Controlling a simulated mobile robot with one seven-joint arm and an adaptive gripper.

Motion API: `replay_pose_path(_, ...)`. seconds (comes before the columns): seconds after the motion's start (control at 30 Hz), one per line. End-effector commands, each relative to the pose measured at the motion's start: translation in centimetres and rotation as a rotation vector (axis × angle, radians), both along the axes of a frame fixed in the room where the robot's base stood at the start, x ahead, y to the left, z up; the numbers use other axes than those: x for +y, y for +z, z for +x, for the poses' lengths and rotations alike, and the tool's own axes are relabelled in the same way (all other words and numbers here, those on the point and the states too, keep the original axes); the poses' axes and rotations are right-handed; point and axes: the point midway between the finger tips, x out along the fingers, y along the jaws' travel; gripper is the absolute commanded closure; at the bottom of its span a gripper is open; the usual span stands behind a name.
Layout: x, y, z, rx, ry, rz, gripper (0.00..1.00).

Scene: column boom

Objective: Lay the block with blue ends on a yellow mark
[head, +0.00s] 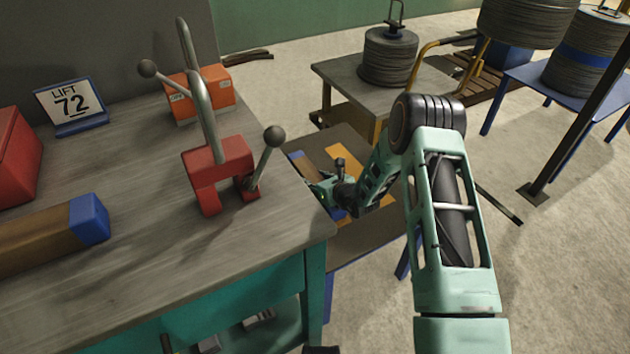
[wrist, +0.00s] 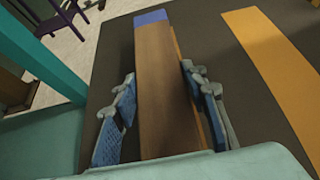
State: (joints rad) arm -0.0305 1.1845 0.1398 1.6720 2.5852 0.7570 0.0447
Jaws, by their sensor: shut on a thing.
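My gripper (head: 330,190) reaches down over a low dark-topped table. It is shut on a long brown block with blue ends (wrist: 165,85), with a finger on each side in the wrist view (wrist: 163,115). The block's far blue end (wrist: 151,18) shows there; its near end is hidden by my gripper. A thin yellow strip (wrist: 177,45) shows along the block's right edge, perhaps a mark mostly covered by it. A bare yellow mark (wrist: 270,60) lies to the right, also seen in the head view (head: 352,168). I cannot tell whether the block touches the table.
A grey table (head: 345,72) with a cable coil (head: 388,58) stands behind.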

Motion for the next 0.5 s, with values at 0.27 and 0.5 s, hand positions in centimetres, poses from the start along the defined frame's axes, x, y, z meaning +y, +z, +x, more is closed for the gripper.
replay_pose_path(0.27, 0.02, -0.28, -0.03, 0.000, 0.000, 0.000, 0.57)
replay_pose_path(0.5, 0.01, -0.24, -0.04, 0.001, 0.000, -0.001, 0.43)
